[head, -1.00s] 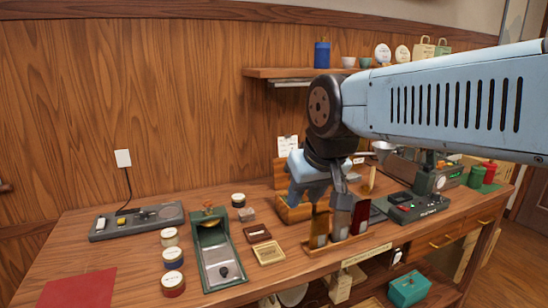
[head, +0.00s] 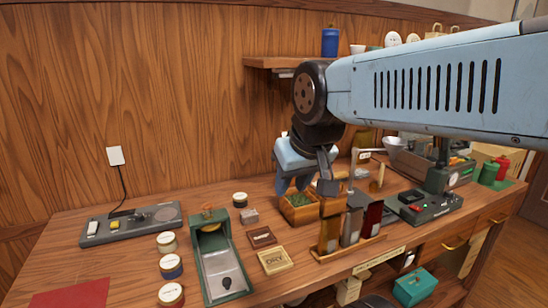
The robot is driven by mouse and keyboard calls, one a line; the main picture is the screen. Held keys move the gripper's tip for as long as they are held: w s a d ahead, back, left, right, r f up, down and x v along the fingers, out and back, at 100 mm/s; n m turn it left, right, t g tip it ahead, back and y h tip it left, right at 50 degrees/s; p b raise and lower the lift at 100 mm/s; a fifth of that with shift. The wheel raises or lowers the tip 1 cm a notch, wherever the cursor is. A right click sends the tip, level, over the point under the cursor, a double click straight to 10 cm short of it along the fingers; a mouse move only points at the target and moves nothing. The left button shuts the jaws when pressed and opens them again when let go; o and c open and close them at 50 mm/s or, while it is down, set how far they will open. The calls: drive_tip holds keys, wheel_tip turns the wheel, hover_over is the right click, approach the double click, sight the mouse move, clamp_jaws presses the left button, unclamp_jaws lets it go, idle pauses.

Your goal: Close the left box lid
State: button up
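A small wooden box (head: 300,213) stands open near the middle of the table, with green leaf-like contents showing. It is the left of what look like two wooden boxes; the right one (head: 331,206) is partly covered by my arm. My gripper (head: 294,187) points down just above and behind the left box. The left box's lid is not clearly visible; my gripper hides the area behind the box.
A rack of tall containers (head: 350,228) stands right in front of the boxes. A dark device (head: 424,206) stands to the right.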

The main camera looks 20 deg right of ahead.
drive_tip(key=shift+w, duration=0.1)
drive_tip(key=w+d+f+g+h, duration=0.2)
drive_tip(key=w+h, duration=0.1)
drive_tip(key=w, duration=0.3)
drive_tip(key=w+d+f+m+g+h, duration=0.1)
drive_tip(key=w+d+f+g+h, duration=0.15)
drive_tip(key=w, duration=0.45)
drive_tip(key=w+d+f+g+h, duration=0.2)
drive_tip(key=w+d+g, duration=0.1)
drive_tip(key=w, duration=0.3)
drive_tip(key=w+a+f+t+h, duration=0.1)
drive_tip(key=w+a+f+h, duration=0.3)
drive_tip(key=w, duration=0.5)
drive_tip(key=w+a+f+t+h, duration=0.1)
drive_tip(key=w+f+h, duration=0.1)
drive_tip(key=w+h, duration=0.55)
drive_tip(key=shift+n+y, duration=0.4)
drive_tip(key=shift+y, duration=0.1)
drive_tip(key=d, duration=1.3)
drive_tip(key=shift+w+d+r, duration=0.2)
drive_tip(key=shift+w+d, duration=0.05)
drive_tip(key=shift+d, duration=0.1)
drive_tip(key=c, duration=0.6)
clamp_jaws()
